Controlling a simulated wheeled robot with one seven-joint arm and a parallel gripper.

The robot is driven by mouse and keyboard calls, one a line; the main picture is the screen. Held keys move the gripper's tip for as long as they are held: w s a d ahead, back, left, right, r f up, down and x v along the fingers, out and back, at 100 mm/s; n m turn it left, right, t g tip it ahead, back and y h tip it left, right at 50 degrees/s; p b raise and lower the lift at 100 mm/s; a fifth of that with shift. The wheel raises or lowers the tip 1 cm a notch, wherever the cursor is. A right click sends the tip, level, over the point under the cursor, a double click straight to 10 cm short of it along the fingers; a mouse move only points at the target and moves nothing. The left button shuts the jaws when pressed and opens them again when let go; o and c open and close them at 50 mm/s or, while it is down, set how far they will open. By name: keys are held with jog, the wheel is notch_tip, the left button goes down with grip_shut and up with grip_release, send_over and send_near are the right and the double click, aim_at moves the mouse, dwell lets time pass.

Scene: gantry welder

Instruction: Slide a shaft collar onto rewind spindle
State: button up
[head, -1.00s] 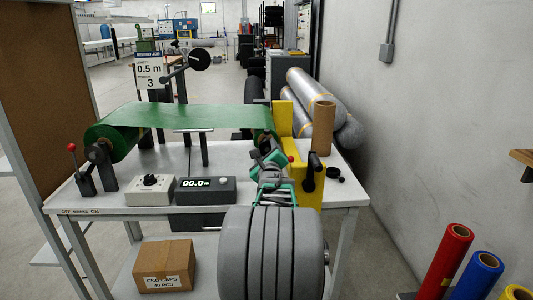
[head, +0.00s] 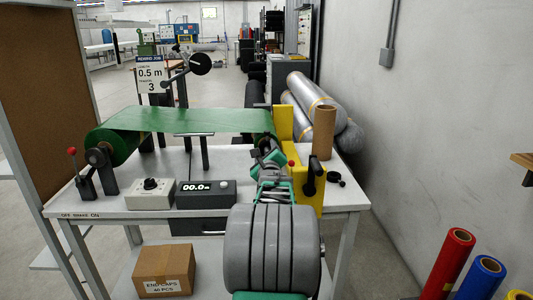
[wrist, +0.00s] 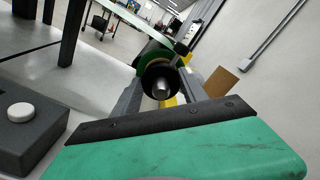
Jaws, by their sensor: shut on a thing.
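My gripper (head: 264,156) is at the near right end of the green roll (head: 188,121), beside the yellow bracket (head: 307,196). In the wrist view its grey fingers (wrist: 158,92) are closed on a dark ring, which I take as the shaft collar (wrist: 146,80). The silver end of the rewind spindle (wrist: 162,90) shows within the ring's opening. I cannot tell whether the ring is around the spindle or just in front of it. In the head view my arm and gripper hide the collar and the spindle end.
A counter box (head: 206,194) and a knob box (head: 150,194) stand on the bench left of my arm. A brown tube (head: 324,132) stands behind the bracket. Small black parts (head: 334,176) lie right of it. A black handle (head: 312,166) sticks up at the bracket.

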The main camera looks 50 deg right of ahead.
jog(key=shift+w+d, duration=0.35)
jog(key=shift+d, duration=0.05)
jog(key=o, duration=1.6)
